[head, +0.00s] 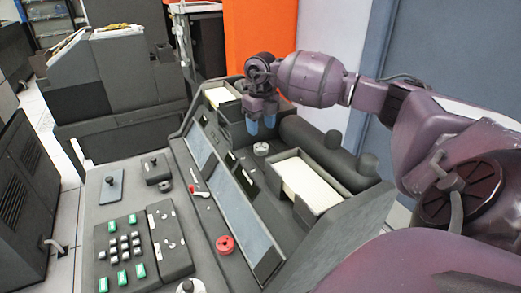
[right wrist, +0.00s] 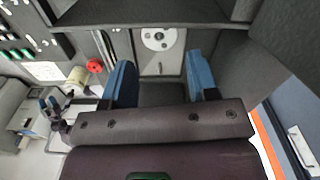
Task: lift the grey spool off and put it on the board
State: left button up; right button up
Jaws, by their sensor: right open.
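The grey spool (head: 260,148) sits on the dark console in the head view, close to the right gripper's fingertips. In the right wrist view, the round pale-grey top of the spool (right wrist: 158,38) shows ahead of the fingers. My right gripper (head: 261,128) is open, with two blue fingers pointing down and nothing between them; its fingers (right wrist: 162,78) are wide apart in the wrist view. A blue-grey board (head: 110,190) with a small peg lies on the left of the desk. What looks like my left gripper (right wrist: 48,105) is small at the left of the wrist view.
A red spool (head: 225,245) and a pale spool (head: 190,287) stand nearer the front. An open tray of cards (head: 335,195) and dark rollers (head: 325,150) flank the spot on the right. Key panels (head: 120,245) fill the front left. Desk around the board is mostly clear.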

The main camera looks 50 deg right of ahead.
aim_at(261, 146)
jog(key=shift+f, duration=0.95)
jog(key=shift+s+a+f, duration=0.1)
jog(key=shift+s+f, duration=0.05)
jog(key=shift+f, duration=2.4)
jog(key=shift+c, duration=0.3)
jog(key=c, duration=0.5)
